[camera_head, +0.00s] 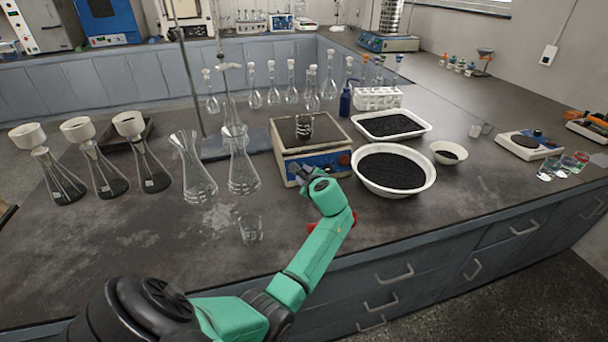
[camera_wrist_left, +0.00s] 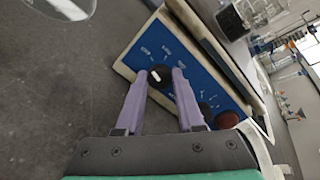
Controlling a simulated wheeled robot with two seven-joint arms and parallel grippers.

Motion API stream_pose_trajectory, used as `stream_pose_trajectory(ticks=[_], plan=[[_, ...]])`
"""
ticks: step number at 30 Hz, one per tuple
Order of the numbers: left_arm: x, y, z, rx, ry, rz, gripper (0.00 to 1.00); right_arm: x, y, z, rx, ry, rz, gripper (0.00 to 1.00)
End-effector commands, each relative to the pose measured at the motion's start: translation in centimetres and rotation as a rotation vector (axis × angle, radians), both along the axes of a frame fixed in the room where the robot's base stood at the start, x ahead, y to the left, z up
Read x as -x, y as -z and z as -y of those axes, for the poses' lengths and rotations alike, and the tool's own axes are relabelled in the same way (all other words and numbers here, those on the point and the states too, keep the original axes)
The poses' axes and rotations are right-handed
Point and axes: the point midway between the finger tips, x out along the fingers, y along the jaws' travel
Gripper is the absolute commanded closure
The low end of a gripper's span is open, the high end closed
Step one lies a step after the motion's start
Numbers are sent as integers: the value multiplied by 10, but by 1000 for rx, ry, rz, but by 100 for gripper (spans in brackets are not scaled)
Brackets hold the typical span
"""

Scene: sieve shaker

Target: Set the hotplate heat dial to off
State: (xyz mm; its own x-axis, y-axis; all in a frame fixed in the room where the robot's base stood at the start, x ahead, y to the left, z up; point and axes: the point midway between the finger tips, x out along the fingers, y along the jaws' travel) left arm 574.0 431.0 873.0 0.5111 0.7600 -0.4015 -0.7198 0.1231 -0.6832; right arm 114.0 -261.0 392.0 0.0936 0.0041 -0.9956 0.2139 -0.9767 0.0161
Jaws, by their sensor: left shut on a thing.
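The hotplate (camera_head: 283,134) is a beige box with a dark top and a blue front panel, in the middle of the bench. In the left wrist view its blue panel (camera_wrist_left: 160,42) runs diagonally with small white markings. A black dial (camera_wrist_left: 159,76) with a white pointer line sits on that panel between my fingertips. My left gripper (camera_head: 304,174) is at the panel's left part in the head view. In the wrist view the left gripper (camera_wrist_left: 159,74) is shut on this dial. The dial's markings are too small to read. My right gripper is not in view.
A small beaker (camera_head: 304,127) stands on the hotplate. A red-brown knob (camera_wrist_left: 226,119) sits farther along the panel. Flasks (camera_head: 243,176) stand left, and an empty beaker (camera_head: 250,230) stands in front. A bowl of black granules (camera_head: 359,187) is close on the right.

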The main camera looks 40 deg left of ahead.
Motion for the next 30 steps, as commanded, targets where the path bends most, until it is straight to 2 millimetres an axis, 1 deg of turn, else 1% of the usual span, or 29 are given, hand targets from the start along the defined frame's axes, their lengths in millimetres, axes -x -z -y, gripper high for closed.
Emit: stream_pose_trajectory(ticks=[11,12,13,14,24,28,30], plan=[[0,-1,-1,4,-4,8,100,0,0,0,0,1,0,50],[0,-1,-1,4,-4,8,52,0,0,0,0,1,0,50],[0,-1,-1,4,-4,8,40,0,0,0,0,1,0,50],[0,-1,-1,3,-4,8,33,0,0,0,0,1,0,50],[1,-1,1,3,-2,6,33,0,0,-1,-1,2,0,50],[7,-6,12,4,-2,6,33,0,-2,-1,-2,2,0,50],[15,-12,22,6,-2,7,33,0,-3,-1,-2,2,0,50]])
